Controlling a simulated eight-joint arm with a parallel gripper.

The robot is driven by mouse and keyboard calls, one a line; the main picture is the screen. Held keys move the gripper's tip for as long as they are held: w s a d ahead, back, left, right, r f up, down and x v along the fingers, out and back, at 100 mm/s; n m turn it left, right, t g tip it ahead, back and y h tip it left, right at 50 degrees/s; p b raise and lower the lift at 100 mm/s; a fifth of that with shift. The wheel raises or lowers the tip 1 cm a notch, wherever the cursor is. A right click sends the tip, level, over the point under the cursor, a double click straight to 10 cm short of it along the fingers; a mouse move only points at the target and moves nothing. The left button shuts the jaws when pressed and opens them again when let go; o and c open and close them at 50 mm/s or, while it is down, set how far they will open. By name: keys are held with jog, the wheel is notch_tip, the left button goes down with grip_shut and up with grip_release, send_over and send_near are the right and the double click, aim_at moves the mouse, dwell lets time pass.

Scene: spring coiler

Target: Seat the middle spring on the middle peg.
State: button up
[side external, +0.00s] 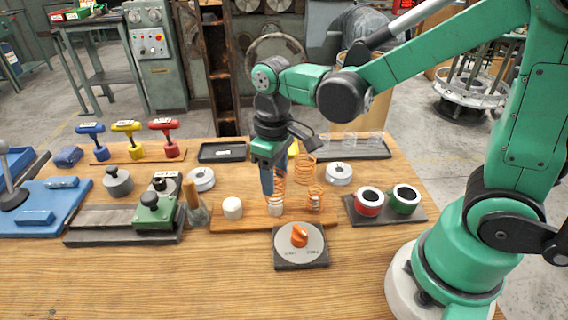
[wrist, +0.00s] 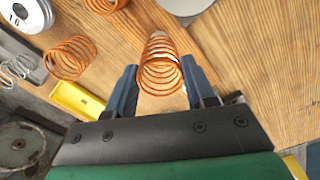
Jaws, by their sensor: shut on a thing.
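My gripper (side external: 268,188) points down over the wooden peg board (side external: 240,222), its blue fingers closed on both sides of an orange coil spring (side external: 279,183). In the wrist view the spring (wrist: 160,66) stands between the two fingers (wrist: 160,80). Its lower end overlaps the white middle peg (side external: 275,209) in the side view; how far down around the peg it sits I cannot tell. The left white peg (side external: 232,208) is bare. A short orange spring (side external: 315,195) is at the right peg. A taller orange spring (side external: 305,168) stands behind the board.
A dial plate (side external: 300,246) lies in front of the board. A holder with red and green rings (side external: 387,207) is at its right. A green-topped vise (side external: 155,212) and a brush (side external: 194,205) are at its left. The front table is clear.

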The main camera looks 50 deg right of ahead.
jog(key=shift+f, duration=1.8)
dwell(1.4)
jog(key=o, duration=1)
jog(key=shift+o, duration=0.3)
jog(key=shift+o, duration=0.9)
jog(key=shift+r, duration=0.1)
jog(key=shift+r, duration=5.5)
